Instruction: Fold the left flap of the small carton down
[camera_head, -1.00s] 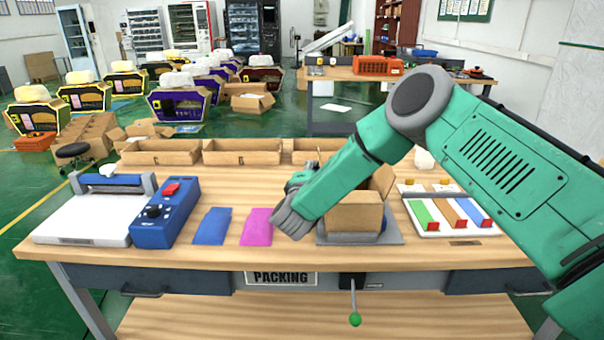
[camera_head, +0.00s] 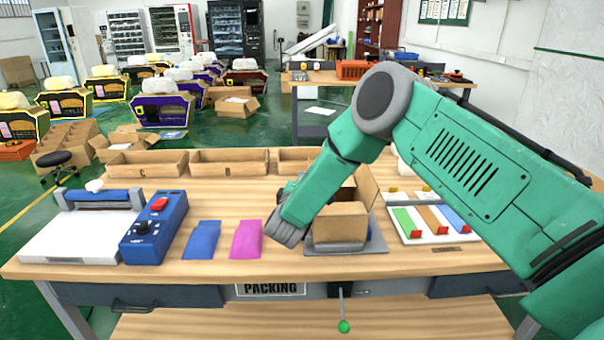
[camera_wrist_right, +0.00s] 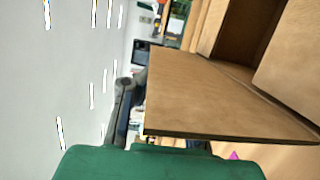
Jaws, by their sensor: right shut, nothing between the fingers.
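The small brown carton (camera_head: 340,228) stands on a grey plate (camera_head: 374,246) on the bench. One flap (camera_head: 367,187) stands up at its right side. My right arm hides its left side in the head view. In the right wrist view a broad carton flap (camera_wrist_right: 215,98) sticks out from the edge of the dark carton opening (camera_wrist_right: 246,32), with another panel (camera_wrist_right: 292,75) beyond it. My right gripper (camera_wrist_right: 124,100) is shut and empty, close to this flap's outer edge; I cannot tell whether it touches. In the head view it is mostly behind my wrist. My left gripper is out of view.
A blue sheet (camera_head: 201,240) and a pink sheet (camera_head: 246,239) lie left of the carton. A blue control box (camera_head: 155,230) is farther left. A tray (camera_head: 440,232) with coloured strips stands to the right. Open cardboard bins (camera_head: 230,163) line the back.

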